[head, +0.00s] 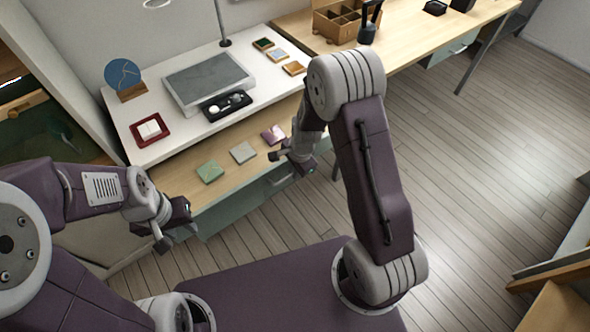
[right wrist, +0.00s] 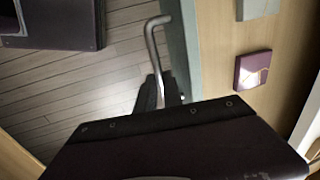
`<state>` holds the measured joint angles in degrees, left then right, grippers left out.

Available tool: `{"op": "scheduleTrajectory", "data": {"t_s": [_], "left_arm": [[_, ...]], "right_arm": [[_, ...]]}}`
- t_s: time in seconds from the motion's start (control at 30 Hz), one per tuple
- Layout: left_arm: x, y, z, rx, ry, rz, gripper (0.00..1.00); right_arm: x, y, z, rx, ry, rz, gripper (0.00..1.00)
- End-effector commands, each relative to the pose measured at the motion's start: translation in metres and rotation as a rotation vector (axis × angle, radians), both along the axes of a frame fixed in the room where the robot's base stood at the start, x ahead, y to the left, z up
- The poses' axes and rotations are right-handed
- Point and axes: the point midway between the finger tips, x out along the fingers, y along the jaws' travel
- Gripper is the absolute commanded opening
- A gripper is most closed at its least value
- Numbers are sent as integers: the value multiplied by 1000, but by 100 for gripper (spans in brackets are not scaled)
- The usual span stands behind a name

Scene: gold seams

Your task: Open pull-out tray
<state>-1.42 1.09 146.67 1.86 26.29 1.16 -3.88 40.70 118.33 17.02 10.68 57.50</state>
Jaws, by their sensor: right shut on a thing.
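A wooden surface (head: 222,191), which looks like the pull-out tray, juts out in front of and below the white worktop (head: 153,93). A green tile (head: 210,172), a grey tile (head: 243,152) and a purple tile (head: 273,134) lie on it. Its grey-green front (right wrist: 181,40) shows in the right wrist view, with a bent grey bar handle (right wrist: 153,48). My right gripper (right wrist: 160,92) is shut on this handle; it shows at the front edge in the head view (head: 289,158). My left gripper (head: 176,232) is open and empty near the front's left end.
On the worktop are a grey slab (head: 207,82), a black tool tray (head: 227,105), a red frame (head: 150,130) and a blue disc on a stand (head: 122,75). A wooden desk (head: 410,35) continues right.

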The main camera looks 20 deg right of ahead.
Motion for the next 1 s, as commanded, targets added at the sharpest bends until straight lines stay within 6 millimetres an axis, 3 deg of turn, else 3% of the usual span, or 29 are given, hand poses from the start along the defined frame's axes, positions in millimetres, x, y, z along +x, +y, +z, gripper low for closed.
{"op": "scheduleTrajectory", "data": {"t_s": [0.3,0.4,0.7,0.77,1.0], "left_arm": [[0,0,0,0,0,0,36],[0,0,0,0,0,0,36],[0,0,1,0,0,0,36],[0,0,4,0,0,0,36],[0,0,22,0,0,0,36]], "right_arm": [[1,0,1,0,-3,1,0],[1,0,1,0,-3,1,33],[0,0,2,0,-2,0,33],[0,0,7,0,-3,0,33],[-9,-4,60,0,-6,1,33]]}}
